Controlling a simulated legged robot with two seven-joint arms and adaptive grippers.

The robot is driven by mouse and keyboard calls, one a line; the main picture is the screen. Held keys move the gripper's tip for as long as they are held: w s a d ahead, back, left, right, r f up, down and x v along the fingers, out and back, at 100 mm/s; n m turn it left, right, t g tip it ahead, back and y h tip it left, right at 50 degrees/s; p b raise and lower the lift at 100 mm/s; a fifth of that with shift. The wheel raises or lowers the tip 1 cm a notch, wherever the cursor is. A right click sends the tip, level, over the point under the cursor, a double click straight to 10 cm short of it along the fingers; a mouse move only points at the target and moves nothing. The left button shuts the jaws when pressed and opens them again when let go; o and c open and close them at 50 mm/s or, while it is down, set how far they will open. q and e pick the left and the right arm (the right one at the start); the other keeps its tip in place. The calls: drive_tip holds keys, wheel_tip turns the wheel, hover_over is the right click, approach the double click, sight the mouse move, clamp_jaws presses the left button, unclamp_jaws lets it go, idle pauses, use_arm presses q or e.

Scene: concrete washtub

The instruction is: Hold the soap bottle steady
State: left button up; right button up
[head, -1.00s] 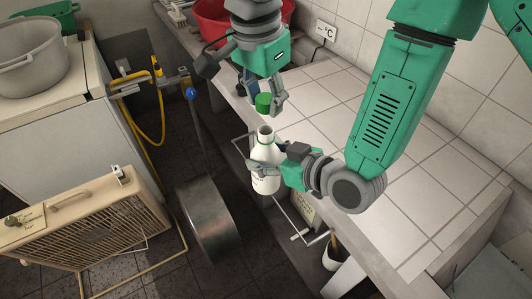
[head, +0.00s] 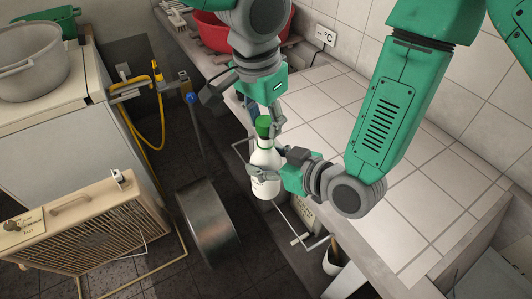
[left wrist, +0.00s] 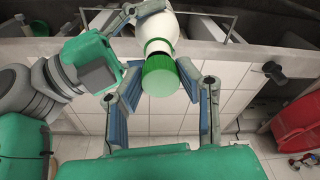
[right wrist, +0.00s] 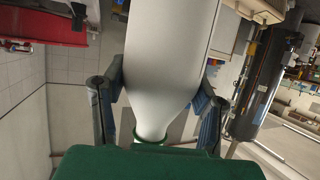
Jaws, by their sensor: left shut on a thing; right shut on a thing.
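The soap bottle (head: 265,172) is white with dark print and stands upright in the air beside the tiled counter. My right gripper (head: 262,172) is shut around its body; in the right wrist view the bottle (right wrist: 170,50) sits between both fingers (right wrist: 160,80). The green cap (head: 264,124) is at the bottle's neck. My left gripper (head: 266,120) is above the bottle, shut on the cap; in the left wrist view the cap (left wrist: 160,76) is between its fingers (left wrist: 160,80). I cannot tell whether the cap is threaded on.
The tiled counter (head: 350,130) is mostly clear to the right. A red basin (head: 212,30) is at its far end. A metal drum (head: 207,222) and a beige heater (head: 85,228) stand on the floor at the left. A wire rack (head: 290,228) is below the bottle.

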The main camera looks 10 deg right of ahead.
sight(266, 165)
idle(0.5)
use_arm(q)
drive_tip(key=shift+f, duration=0.85)
drive_tip(key=shift+f, duration=0.55)
